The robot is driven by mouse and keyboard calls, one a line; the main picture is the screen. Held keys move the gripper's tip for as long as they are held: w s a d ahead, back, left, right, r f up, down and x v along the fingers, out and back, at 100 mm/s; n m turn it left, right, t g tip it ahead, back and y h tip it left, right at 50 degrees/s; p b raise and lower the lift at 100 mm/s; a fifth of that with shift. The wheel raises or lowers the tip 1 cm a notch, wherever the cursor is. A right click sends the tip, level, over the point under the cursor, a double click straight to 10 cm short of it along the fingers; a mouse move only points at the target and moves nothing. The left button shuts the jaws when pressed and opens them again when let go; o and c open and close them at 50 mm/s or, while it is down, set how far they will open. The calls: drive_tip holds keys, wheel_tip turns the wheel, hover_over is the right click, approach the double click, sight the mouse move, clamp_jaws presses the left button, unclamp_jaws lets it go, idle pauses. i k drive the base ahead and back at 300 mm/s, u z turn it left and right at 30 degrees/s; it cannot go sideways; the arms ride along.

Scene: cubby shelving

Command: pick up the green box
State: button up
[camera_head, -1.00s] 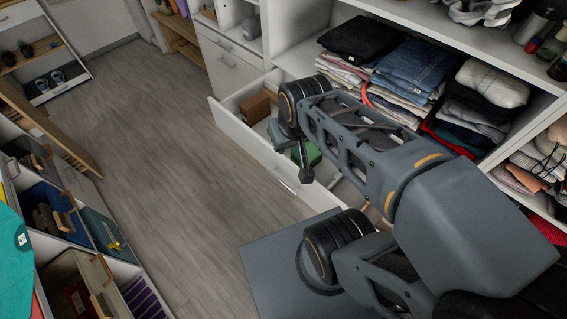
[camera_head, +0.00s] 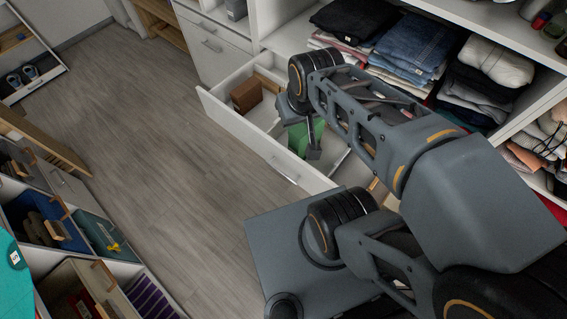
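The green box (camera_head: 297,139) stands in an open white drawer (camera_head: 240,126), low in the shelving. It is partly covered by my arm's end and gripper. No lifted object is visible.
A brown box (camera_head: 246,95) lies in the drawer's left part. Folded clothes (camera_head: 411,47) fill the shelf above the drawer. Open grey floor (camera_head: 150,140) lies to the left, with another cubby unit (camera_head: 60,215) along the left edge.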

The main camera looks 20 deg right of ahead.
sight(299, 139)
drive_tip(key=u, duration=0.05)
drive_tip(key=k, duration=0.35)
drive_tip(key=u, duration=1.55)
